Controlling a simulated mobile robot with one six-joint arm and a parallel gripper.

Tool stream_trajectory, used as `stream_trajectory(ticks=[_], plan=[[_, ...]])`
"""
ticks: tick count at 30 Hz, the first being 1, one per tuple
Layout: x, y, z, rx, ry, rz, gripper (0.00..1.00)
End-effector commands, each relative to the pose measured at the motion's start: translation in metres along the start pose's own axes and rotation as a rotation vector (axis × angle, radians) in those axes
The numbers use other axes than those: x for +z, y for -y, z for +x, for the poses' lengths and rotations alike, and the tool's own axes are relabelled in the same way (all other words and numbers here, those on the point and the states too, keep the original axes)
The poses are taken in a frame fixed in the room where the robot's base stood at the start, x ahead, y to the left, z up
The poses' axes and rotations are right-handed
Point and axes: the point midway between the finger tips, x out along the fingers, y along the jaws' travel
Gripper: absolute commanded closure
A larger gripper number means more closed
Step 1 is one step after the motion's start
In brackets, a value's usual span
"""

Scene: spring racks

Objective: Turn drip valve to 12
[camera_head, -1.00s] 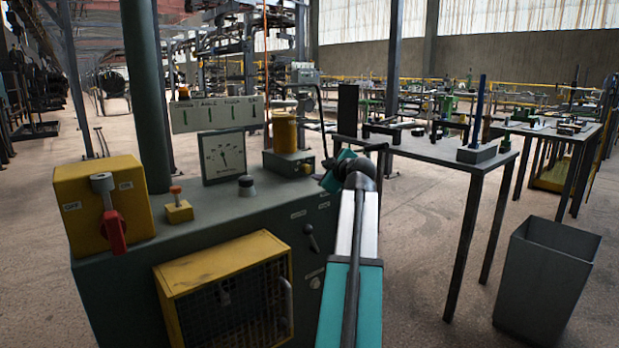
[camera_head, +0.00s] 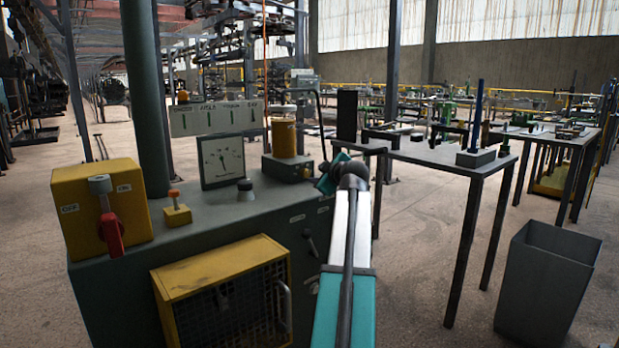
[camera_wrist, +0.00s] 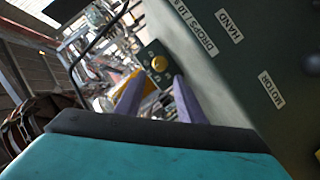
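In the head view my gripper (camera_head: 326,182) is by the machine's right corner, mostly hidden by my arm. A yellow cylinder on a small block (camera_head: 283,138) stands just left of it.
The dark green machine cabinet (camera_head: 130,262) carries a dial gauge (camera_head: 221,160), a yellow switch box with a red handle (camera_head: 112,235) and a yellow-framed grille (camera_head: 215,262).

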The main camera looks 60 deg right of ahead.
Motion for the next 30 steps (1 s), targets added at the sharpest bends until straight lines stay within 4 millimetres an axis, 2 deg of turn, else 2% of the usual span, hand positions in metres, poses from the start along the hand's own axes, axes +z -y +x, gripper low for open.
stream_trajectory(ticks=[3,21,30], plan=[[0.001,0.0,0.015,-0.001,-0.001,0.001,0.65],[0.001,0.0,0.075,-0.001,0.0,0.0,0.65],[0.002,-0.001,0.096,0.001,0.001,0.001,0.65]])
